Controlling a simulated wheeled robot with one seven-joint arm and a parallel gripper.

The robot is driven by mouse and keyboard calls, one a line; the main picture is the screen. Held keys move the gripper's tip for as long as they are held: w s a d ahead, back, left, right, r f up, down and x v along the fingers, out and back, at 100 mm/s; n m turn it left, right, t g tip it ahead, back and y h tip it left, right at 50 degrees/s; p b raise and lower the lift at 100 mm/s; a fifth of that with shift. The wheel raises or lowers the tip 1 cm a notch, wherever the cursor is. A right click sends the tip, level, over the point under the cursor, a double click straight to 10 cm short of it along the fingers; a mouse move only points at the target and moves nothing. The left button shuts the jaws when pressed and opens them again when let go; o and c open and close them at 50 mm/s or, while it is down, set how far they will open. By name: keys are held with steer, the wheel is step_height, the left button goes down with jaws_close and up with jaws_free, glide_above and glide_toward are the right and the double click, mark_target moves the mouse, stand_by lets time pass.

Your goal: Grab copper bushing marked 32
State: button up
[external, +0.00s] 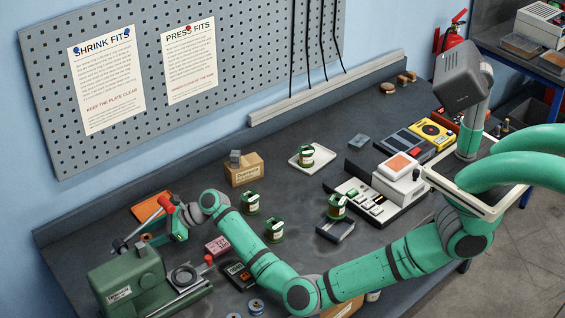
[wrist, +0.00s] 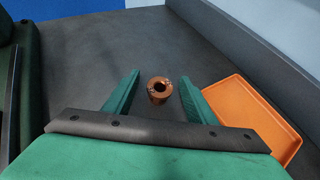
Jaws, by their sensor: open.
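A copper bushing (wrist: 159,91), a short ring with a dark bore, stands upright on the dark bench in the wrist view. Small marks show on its top rim, but I cannot read a number. My gripper (wrist: 160,77) is open, with one green finger on each side of the bushing and a gap to both. I cannot tell how far the fingertips are above the bench. In the external view my gripper (external: 154,239) is low at the left end of the bench, where my wrist and the press partly hide the bushing.
An orange tray (wrist: 240,112) lies just right of the fingers in the wrist view, and behind my wrist in the external view (external: 146,208). A green press (external: 125,283) stands close in front. Several green-lidded jars and a cardboard box (external: 244,172) are farther right.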

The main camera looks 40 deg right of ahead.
steer(key=shift+c, duration=0.6)
steer(key=c, duration=1)
steer(key=shift+c, duration=0.3)
